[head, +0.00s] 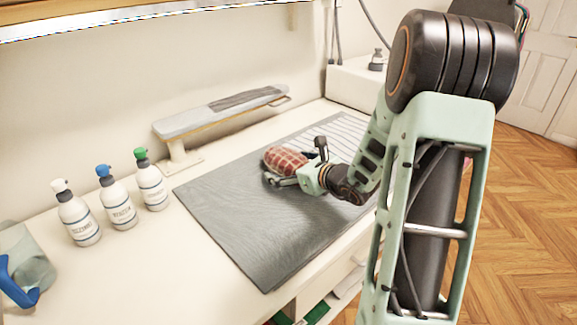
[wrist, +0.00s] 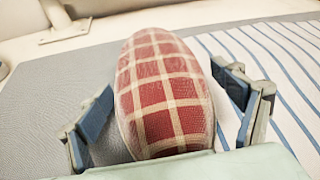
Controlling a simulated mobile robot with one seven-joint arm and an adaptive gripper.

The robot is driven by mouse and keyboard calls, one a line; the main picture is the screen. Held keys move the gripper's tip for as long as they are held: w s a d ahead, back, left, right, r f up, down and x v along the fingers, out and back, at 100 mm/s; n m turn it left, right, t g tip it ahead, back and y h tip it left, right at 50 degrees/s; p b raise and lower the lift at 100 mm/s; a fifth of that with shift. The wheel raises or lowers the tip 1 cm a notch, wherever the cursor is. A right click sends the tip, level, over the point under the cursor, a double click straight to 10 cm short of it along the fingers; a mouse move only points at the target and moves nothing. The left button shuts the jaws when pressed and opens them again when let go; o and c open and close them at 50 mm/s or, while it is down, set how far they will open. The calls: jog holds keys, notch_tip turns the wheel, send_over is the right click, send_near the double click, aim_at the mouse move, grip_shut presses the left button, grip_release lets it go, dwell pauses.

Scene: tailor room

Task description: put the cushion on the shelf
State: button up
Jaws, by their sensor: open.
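The cushion (head: 285,160) is a rounded red-and-cream checked pad lying on the grey mat on the table. In the wrist view the cushion (wrist: 165,95) fills the middle, its long side running away from me. My gripper (head: 292,166) is low over the mat at the cushion. In the wrist view my gripper's fingers (wrist: 168,115) stand open on either side of the cushion, with a gap at the right and a smaller one at the left. A shelf edge (head: 130,15) with a light strip runs along the top left of the head view; its upper surface is not clearly visible.
The grey mat (head: 235,225) covers the table's middle, beside a striped cloth (head: 335,135). A small sleeve ironing board (head: 225,110) stands behind. Three bottles with white (head: 77,215), blue (head: 117,200) and green (head: 150,182) tops stand left. A clear blue-handled container (head: 28,265) is at far left.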

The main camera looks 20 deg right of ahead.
jog(key=shift+c, duration=0.3)
jog(key=shift+r, duration=0.1)
jog(key=c, duration=1.8)
jog(key=shift+c, duration=0.2)
jog(key=shift+r, duration=0.1)
